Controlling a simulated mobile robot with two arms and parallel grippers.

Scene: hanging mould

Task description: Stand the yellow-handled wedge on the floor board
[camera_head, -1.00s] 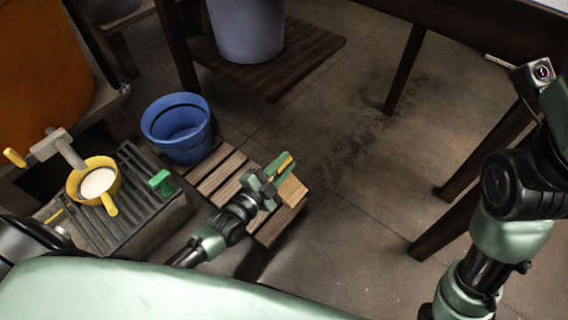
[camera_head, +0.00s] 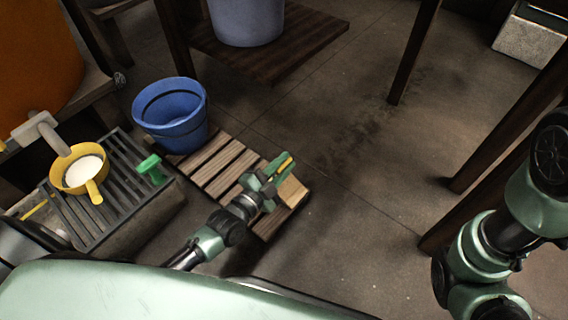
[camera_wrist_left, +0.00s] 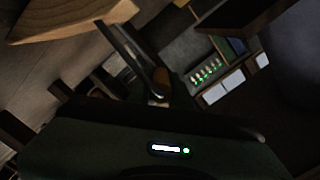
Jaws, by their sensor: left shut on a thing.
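My left gripper (camera_head: 268,182) is shut on the yellow-handled wedge. The wedge's pale wooden body (camera_head: 292,192) sticks out past the green fingers, and a bit of its yellow handle (camera_head: 285,163) shows between them. In the left wrist view the wooden body (camera_wrist_left: 75,18) fills the upper left. The slatted wooden floor board (camera_head: 215,165) lies beneath the gripper. The wedge is over the board's right end; I cannot tell whether it touches the board. My right arm shows at the right edge, but its gripper is out of the picture.
A blue bucket (camera_head: 172,125) stands at the board's far left. A grated stand (camera_head: 110,205) holds a yellow pan (camera_head: 80,172) and a green-handled thing (camera_head: 150,165). A grey-blue tub (camera_head: 247,22) stands on a low wooden platform (camera_head: 300,50). Dark legs rise at right; the middle floor is clear.

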